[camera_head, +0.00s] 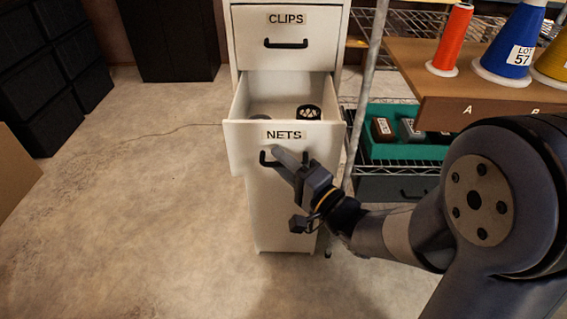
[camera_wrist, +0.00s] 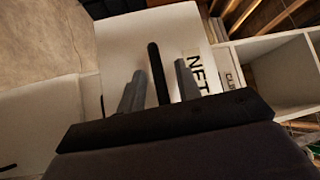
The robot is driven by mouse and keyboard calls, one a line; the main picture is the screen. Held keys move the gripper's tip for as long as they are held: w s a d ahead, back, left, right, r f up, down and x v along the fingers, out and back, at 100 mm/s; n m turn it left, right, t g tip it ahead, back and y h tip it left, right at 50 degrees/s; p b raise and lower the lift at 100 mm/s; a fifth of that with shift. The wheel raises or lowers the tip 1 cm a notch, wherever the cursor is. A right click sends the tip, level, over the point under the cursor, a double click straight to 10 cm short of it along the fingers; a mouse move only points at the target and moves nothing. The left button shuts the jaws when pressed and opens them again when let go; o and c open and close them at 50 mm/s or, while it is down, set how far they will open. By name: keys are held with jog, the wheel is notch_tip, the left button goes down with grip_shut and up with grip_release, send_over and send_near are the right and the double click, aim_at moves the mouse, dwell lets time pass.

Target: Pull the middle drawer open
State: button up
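The white drawer labelled NETS (camera_head: 243,136) is pulled out from the cabinet, below the shut CLIPS drawer (camera_head: 287,24). Its inside shows, with a dark ribbed round item (camera_head: 309,113) and another dark item partly hidden by the front. My gripper (camera_head: 288,156) is at the black bar handle (camera_head: 265,158) of the NETS drawer and hides its right part. In the wrist view, the handle (camera_wrist: 155,70) stands between my two finger tips (camera_wrist: 160,78). A gap shows on each side of the bar, so my gripper is open around it.
A metal post (camera_head: 374,70) and wire shelf with a green tray (camera_head: 375,148) stand right of the cabinet. Thread spools (camera_head: 453,38) stand on a wooden shelf (camera_head: 440,84). Dark bins (camera_head: 40,65) are at left. The floor (camera_head: 130,200) in front and left is clear.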

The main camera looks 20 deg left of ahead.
jog(key=shift+d, duration=0.1)
jog(key=v, duration=1)
jog(key=shift+s+d, duration=0.2)
jog(key=shift+d, duration=0.1)
jog(key=shift+a+f, duration=0.1)
jog(key=shift+x, duration=5.4)
